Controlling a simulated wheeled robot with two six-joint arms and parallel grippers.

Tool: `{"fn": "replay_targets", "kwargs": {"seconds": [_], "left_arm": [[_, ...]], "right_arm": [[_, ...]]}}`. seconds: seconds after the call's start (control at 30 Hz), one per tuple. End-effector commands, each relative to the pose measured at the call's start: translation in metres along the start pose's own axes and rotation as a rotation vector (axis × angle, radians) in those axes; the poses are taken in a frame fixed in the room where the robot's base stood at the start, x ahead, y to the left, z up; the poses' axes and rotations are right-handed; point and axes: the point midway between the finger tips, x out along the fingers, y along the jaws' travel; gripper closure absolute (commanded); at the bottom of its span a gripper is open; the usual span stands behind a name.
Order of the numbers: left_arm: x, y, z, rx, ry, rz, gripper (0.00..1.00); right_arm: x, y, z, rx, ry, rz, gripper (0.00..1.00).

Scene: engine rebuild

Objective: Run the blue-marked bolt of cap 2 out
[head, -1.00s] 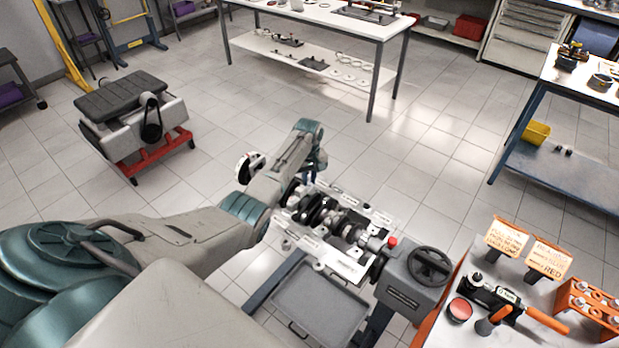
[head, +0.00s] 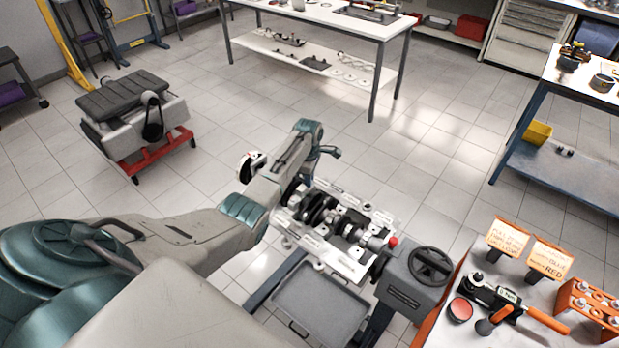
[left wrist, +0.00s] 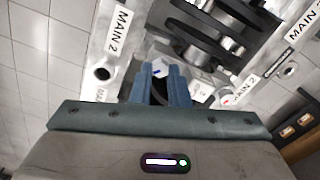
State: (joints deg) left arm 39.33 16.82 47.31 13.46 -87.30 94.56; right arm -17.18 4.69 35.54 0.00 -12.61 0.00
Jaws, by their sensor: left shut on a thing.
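My left gripper (left wrist: 160,84) is shut on the blue-marked bolt (left wrist: 158,70), whose pale head with a blue mark shows between the fingertips in the left wrist view. Cap 2 (left wrist: 202,90) lies beside the fingers, near a MAIN 2 label (left wrist: 245,90), with a small red mark at its right end. The fingers hide part of the bolt and cap, so I cannot tell how far out the bolt stands. In the head view my forearm reaches over the left end of the engine block (head: 345,262), and the fingertips cannot be made out. My right gripper is not in view.
A grey box with a handwheel (head: 430,264) stands at the block's right end. A grey tray (head: 318,300) lies below. A bench at right holds a torque wrench (head: 500,298), two sign cards (head: 508,238) and an orange rack (head: 590,305).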

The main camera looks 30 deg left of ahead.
Motion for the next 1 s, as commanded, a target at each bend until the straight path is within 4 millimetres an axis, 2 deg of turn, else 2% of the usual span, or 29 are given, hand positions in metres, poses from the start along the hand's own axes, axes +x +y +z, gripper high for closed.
{"fn": "replay_targets", "kwargs": {"seconds": [0.03, 0.5, 1.0], "left_arm": [[0.0044, -0.0035, 0.0007, -0.044, -0.001, -0.009, 1.00], [0.0051, -0.0056, 0.0012, -0.400, 0.001, -0.008, 1.00], [0.0061, -0.0068, 0.0015, -0.518, 0.002, -0.009, 1.00]], "right_arm": [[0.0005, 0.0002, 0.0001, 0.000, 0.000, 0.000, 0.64], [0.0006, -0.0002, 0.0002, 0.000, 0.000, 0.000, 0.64], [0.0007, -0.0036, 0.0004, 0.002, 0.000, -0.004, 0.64]]}}
